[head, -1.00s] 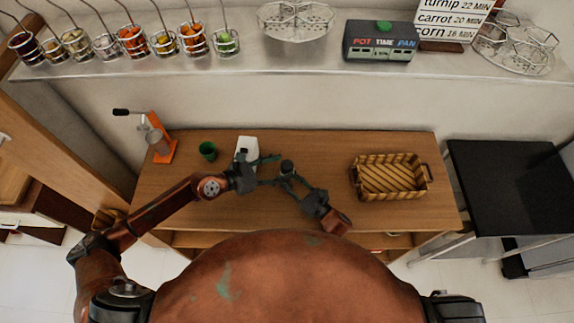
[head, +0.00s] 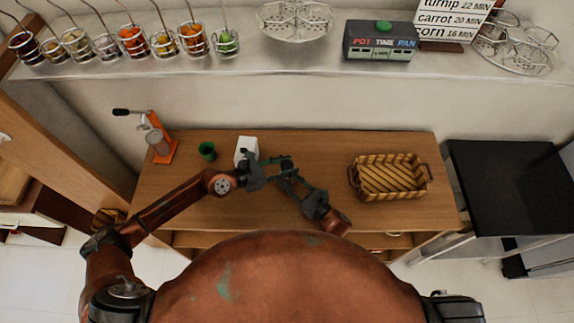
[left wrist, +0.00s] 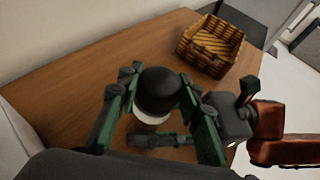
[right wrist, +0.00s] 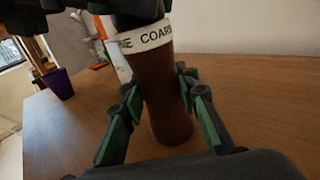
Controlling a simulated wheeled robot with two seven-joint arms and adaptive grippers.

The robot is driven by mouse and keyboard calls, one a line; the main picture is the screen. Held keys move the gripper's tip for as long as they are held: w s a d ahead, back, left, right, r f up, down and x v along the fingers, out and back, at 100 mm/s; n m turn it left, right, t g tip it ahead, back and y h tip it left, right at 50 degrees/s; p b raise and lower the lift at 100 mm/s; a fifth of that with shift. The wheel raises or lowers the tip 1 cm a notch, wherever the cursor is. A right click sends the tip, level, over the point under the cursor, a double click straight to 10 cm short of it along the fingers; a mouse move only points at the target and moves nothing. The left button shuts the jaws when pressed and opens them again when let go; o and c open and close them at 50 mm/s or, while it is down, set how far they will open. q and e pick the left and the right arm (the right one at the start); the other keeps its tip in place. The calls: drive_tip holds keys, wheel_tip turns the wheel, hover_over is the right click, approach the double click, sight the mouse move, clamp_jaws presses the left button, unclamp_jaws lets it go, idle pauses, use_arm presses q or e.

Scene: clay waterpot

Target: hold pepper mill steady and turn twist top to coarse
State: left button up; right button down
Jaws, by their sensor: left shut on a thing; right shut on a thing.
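The pepper mill has a brown body (right wrist: 162,95), a white ring (right wrist: 150,38) with black lettering reading part of "FINE" and "COARSE", and a black domed top (left wrist: 158,90). It stands upright on the wooden table. My left gripper (head: 284,165) is shut on the black top; its green-padded fingers flank the dome in the left wrist view. My right gripper (right wrist: 160,100) is shut on the brown body, one finger on each side, below the ring. In the head view the mill is mostly hidden by my grippers. The ring's far side is hidden.
A wicker basket (head: 390,177) stands to the right on the table. A purple pot (right wrist: 60,83) shows in the right wrist view. Bare table lies right of the mill.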

use_arm(q)
drive_tip(key=c, duration=0.4)
drive_tip(key=shift+s+d+n+y, duration=0.2)
drive_tip(key=shift+s+n+y, duration=0.05)
drive_tip(key=shift+n+y, duration=0.05)
drive_tip(key=shift+s+d+n+t+y, duration=0.1)
drive_tip(key=shift+d+n+t+y, duration=0.1)
drive_tip(key=shift+n+t, duration=0.25)
drive_tip(key=shift+d+n+t+y, duration=0.1)
drive_tip(key=shift+n+t+y, duration=0.15)
drive_tip(key=shift+t, duration=0.3)
drive_tip(key=shift+a+n, duration=0.1)
drive_tip(key=shift+n, duration=0.2)
drive_tip(key=shift+w+a+t+y, duration=0.3)
drive_tip(key=shift+a+y, duration=0.1)
drive_tip(key=shift+y, duration=0.05)
drive_tip(key=o, duration=1.2)
drive_tip(key=shift+c, duration=0.2)
